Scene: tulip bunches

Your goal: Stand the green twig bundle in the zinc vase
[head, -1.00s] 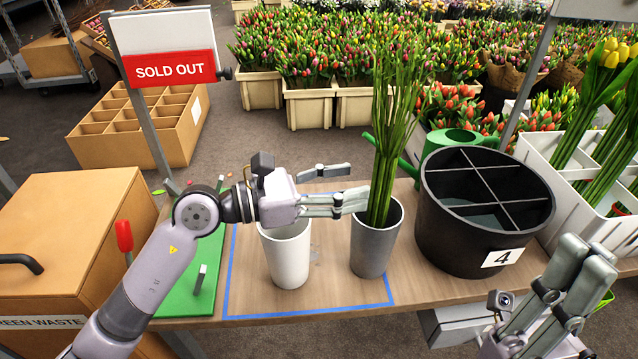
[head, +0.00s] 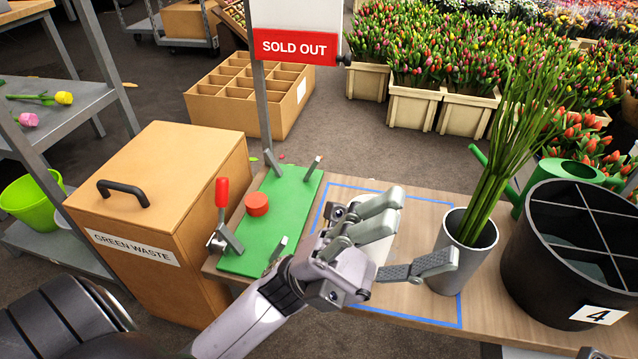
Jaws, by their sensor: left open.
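The green twig bundle (head: 512,140) has its lower ends inside the zinc vase (head: 465,262). Its long thin stems rise above the rim and slant to the right in the picture. My left gripper (head: 428,228) is open and empty, left of the vase. Its lower finger overlaps the vase's left side in the picture; I cannot tell if they touch. A white vase seen earlier is almost wholly hidden behind this gripper.
A black divided bucket (head: 535,262) marked 4 stands close to the zinc vase's right, with a green watering can (head: 572,172) behind. A green board (head: 280,205) with clamps and a red puck (head: 257,204) lies left. The green waste box (head: 165,205) is further left.

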